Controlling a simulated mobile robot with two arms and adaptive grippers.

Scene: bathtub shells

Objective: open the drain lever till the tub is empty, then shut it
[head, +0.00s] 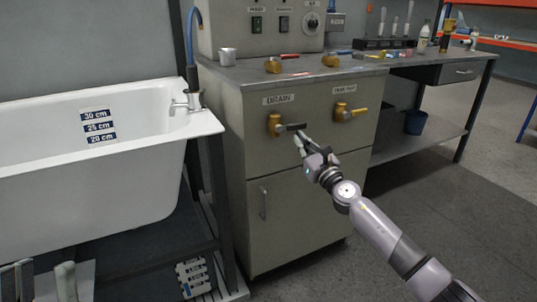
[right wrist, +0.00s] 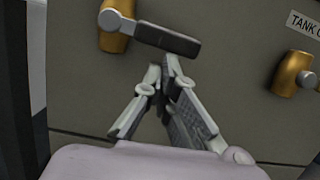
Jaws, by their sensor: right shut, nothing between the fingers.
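The drain lever is a brass valve (head: 274,124) under the DRAIN label (head: 279,99), with a dark handle (head: 292,127) pointing right, nearly level. The right wrist view shows its handle (right wrist: 168,38) sloping slightly down to the right. My right gripper (head: 299,139) is shut and empty, fingertips just below the handle; a small gap shows in the right wrist view (right wrist: 164,66). The white tub (head: 90,160) stands at left with 30, 25 and 20 cm marks on its inner wall; I see no water surface. My left gripper (head: 44,275) shows two separated fingers at the lower left.
A second brass valve (head: 343,111) with a yellow handle sits right of the drain lever on the same cabinet (head: 300,185). Open floor (head: 430,210) lies to the right.

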